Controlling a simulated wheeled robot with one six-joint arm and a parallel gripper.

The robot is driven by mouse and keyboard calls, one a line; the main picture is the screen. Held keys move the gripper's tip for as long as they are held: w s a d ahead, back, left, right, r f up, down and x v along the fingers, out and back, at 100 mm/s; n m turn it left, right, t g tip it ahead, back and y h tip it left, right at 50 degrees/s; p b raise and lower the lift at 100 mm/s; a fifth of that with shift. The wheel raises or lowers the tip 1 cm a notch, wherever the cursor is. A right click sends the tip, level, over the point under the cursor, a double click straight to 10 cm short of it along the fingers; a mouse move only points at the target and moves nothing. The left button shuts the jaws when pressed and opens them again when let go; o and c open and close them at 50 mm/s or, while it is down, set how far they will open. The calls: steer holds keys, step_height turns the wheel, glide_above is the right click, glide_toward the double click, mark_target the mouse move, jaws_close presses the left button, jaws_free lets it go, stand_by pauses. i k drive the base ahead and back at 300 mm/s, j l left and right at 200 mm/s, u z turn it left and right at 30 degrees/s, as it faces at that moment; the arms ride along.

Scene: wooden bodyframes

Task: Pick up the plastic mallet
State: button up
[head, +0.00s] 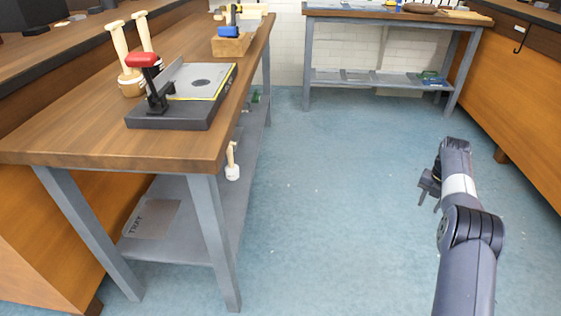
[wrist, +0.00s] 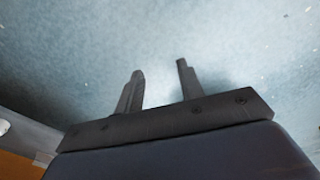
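A small mallet with a white, plastic-looking head (head: 232,172) and a pale wooden handle stands head-down on the grey lower shelf of the left workbench, near its right edge. Two larger wooden-handled mallets, one at the front (head: 131,82) and one behind it (head: 145,33), stand head-down on the benchtop; the rear one is partly hidden. My gripper (head: 428,189) is over the open floor at the right, well apart from all of them. In the wrist view my gripper (wrist: 160,68) is open, with only blue floor between its fingers.
The left workbench (head: 190,150) has grey legs and carries a red-handled tool on a dark base (head: 170,116). A tray (head: 152,218) lies on its lower shelf. Another bench (head: 400,16) stands at the back, with wooden cabinets (head: 525,100) at right. The blue floor between is clear.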

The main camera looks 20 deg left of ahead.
mark_target(233, 169)
steer(key=i+u, duration=0.25)
steer(key=u, duration=0.25)
steer(key=i+l+u, duration=0.1)
steer(key=u, duration=0.35)
steer(key=i+l+u, duration=0.25)
steer(key=u, duration=0.25)
steer(key=i+u, duration=0.25)
steer(key=i, duration=0.15)
steer(key=i+l+u, duration=0.2)
steer(key=i, duration=0.2)
